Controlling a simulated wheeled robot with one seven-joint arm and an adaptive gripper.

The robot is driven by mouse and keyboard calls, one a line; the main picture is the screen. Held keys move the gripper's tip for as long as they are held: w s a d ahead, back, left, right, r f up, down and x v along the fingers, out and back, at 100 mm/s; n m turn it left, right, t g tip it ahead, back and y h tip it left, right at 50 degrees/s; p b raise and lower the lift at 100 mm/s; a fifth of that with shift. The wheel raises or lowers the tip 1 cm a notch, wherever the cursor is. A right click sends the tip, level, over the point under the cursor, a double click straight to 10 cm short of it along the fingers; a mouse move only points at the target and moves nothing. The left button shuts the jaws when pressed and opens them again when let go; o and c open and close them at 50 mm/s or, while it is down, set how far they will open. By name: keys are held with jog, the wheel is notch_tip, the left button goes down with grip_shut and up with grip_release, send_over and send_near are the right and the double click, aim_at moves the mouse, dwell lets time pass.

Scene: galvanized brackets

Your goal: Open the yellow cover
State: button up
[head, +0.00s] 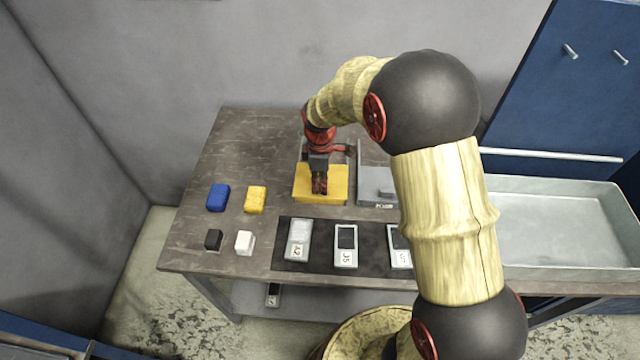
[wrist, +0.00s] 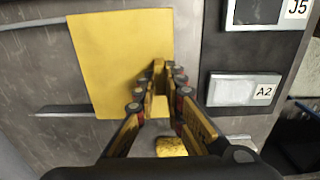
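The yellow cover (head: 338,190) is a flat square panel on the worktable's left half, with part of a grey body showing behind it. In the wrist view the cover (wrist: 115,50) fills the upper left and appears closed. My gripper (head: 320,190) points down at the cover's near edge, around the middle. In the wrist view my gripper's fingertips (wrist: 160,82) are close together over that edge, with a small yellow part between them. I cannot tell whether they clamp it, as the fingers hide the contact.
A blue block (head: 218,197), a yellow block (head: 255,199), a black block (head: 213,240) and a white block (head: 245,243) stand left. Labelled grey devices (head: 346,258) lie on a dark mat in front. A grey box (head: 372,199) and metal tray (head: 560,272) are right.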

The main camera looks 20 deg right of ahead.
grip_shut()
dwell(0.4)
jog(key=w+d+p, duration=0.1)
jog(key=w, duration=0.2)
jog(key=w+d+p, duration=0.1)
jog(key=w+d, duration=0.1)
jog(key=w, duration=0.2)
jog(key=w+d, duration=0.1)
jog(key=w, duration=0.2)
jog(key=shift+w+d+p, duration=0.2)
jog(key=shift+w+p, duration=0.1)
jog(key=shift+p, duration=0.1)
jog(key=o, duration=0.6)
grip_release()
jog(key=shift+r, duration=0.1)
notch_tip(320, 180, up, 12)
